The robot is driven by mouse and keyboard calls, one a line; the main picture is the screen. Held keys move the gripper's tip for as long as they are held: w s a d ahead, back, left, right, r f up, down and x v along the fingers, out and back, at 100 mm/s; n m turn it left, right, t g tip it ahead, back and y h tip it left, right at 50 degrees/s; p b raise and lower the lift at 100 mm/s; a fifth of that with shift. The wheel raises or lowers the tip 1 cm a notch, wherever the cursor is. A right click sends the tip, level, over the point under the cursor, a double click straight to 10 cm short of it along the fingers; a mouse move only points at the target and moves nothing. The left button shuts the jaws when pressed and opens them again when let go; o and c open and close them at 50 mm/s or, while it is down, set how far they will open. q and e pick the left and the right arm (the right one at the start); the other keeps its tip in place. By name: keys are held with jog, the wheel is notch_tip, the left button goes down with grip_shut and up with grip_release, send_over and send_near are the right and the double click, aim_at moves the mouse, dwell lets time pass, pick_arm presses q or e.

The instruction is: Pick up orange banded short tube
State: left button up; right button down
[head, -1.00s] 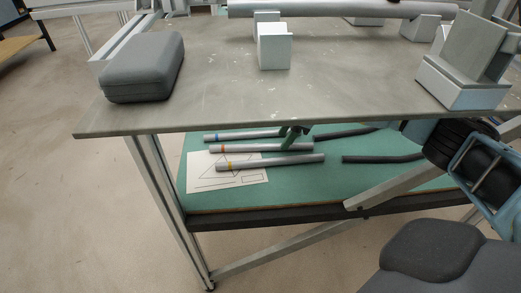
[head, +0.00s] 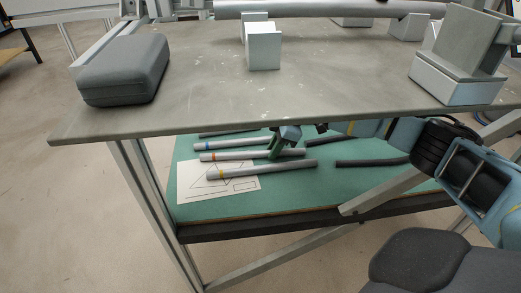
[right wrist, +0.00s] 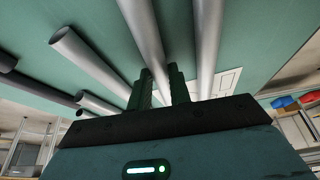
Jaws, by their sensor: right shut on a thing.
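The orange banded short tube (head: 230,155) is a grey tube with an orange band near its left end. It lies at the lower green shelf, between a blue banded tube (head: 225,145) and a yellow banded tube (head: 262,169). My right gripper (head: 275,152) reaches in under the tabletop and is shut on the orange banded tube, right of its middle. In the right wrist view the fingers (right wrist: 158,88) stand on both sides of this tube (right wrist: 143,35); its band is hidden there. I cannot tell any gap between tube and shelf. My left gripper is not in view.
The tabletop (head: 200,105) overhangs the green shelf (head: 290,198). A printed sheet (head: 240,185) lies under the tubes' left part. Dark tubes (head: 370,162) lie to the right. A grey case (head: 125,70) and white blocks (head: 264,50) stand on the tabletop.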

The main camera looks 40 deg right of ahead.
jog(key=shift+r, duration=0.1)
